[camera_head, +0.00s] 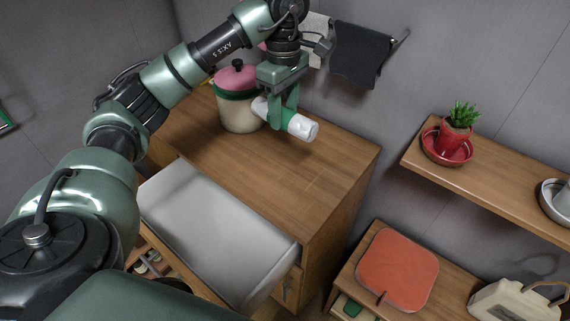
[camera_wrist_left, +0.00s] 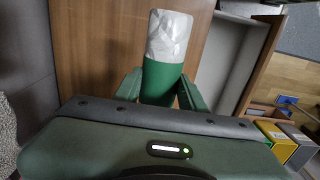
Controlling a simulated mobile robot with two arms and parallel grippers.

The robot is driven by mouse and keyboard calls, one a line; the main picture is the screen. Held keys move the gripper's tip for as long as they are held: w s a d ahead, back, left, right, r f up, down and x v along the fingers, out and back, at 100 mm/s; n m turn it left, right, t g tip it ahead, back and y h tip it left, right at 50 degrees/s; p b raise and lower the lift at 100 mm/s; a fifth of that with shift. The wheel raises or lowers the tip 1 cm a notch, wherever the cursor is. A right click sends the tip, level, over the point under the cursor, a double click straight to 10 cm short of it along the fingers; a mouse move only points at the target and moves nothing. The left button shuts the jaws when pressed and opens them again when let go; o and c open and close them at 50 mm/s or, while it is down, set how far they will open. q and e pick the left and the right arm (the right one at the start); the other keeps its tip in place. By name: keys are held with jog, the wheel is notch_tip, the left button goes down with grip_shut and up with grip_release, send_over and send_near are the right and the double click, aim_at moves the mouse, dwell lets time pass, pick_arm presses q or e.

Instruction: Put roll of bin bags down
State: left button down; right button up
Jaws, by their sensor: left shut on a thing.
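The roll of bin bags (camera_head: 302,128) is white with a green band. My left gripper (camera_head: 281,112) is shut around its middle and holds it lying sideways over the wooden cabinet top (camera_head: 312,178). Whether the roll touches the top I cannot tell. In the left wrist view the roll (camera_wrist_left: 168,38) shows its white end and green band between the fingers of the left gripper (camera_wrist_left: 161,92). The fingers hide part of the roll. My right gripper is not in view.
A cream pot with a pink lid (camera_head: 238,105) stands just left of the roll. The cabinet's white drawer (camera_head: 215,230) is pulled out in front. A dark towel (camera_head: 360,55) hangs on a wall rail behind. The cabinet top's front and right are clear.

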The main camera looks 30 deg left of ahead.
aim_at(284, 129)
pick_arm(q)
jog(key=shift+w+f, duration=0.1)
jog(key=shift+f, duration=0.35)
jog(key=f, duration=0.2)
jog(key=s+f, duration=0.1)
jog(key=shift+d+f+b, duration=0.25)
jog(key=shift+f+b, duration=0.1)
jog(key=shift+b, duration=0.05)
notch_tip(284, 129, down, 10)
jog(key=shift+w+f+p, duration=0.15)
jog(key=shift+f+p, duration=0.1)
jog(key=shift+p, duration=0.45)
notch_tip(284, 129, down, 4)
jog(key=shift+a+f+p, duration=0.1)
jog(key=shift+p, duration=0.2)
jog(key=shift+f, duration=0.2)
jog(key=c, duration=0.8)
grip_release()
jog(key=shift+c, duration=0.2)
